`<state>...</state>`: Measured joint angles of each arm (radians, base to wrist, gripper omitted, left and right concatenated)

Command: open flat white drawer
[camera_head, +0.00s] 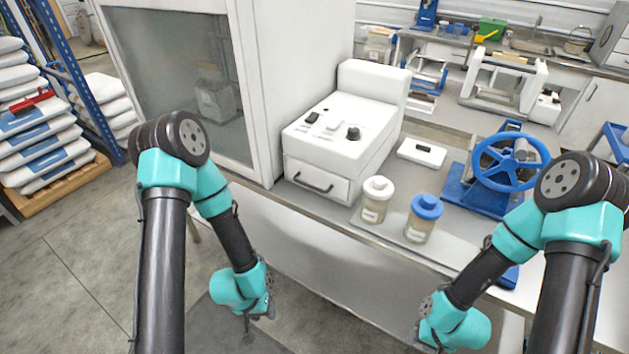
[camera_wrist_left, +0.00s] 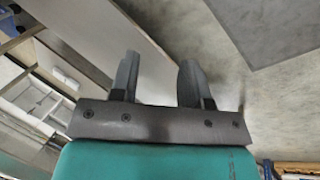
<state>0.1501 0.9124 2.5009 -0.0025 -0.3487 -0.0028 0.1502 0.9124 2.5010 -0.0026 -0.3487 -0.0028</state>
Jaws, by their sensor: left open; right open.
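The flat white drawer (camera_head: 316,191) is at the lower front of a white bench machine (camera_head: 341,138) in the head view. It has a dark bar handle (camera_head: 313,183) and looks closed, flush with the machine's front. My left gripper (camera_head: 247,328) hangs low in front of the bench, below and left of the drawer, well apart from it. In the left wrist view its two fingers (camera_wrist_left: 157,75) are spread with nothing between them. My right gripper (camera_head: 425,338) is low at the bottom right, away from the drawer; its fingers are small and partly hidden by the wrist.
A white-lidded jar (camera_head: 374,200) and a blue-lidded jar (camera_head: 423,218) stand right of the drawer near the bench edge. A blue handwheel device (camera_head: 507,165) is further right. A tall glass-fronted cabinet (camera_head: 180,75) is at left. The floor in front is clear.

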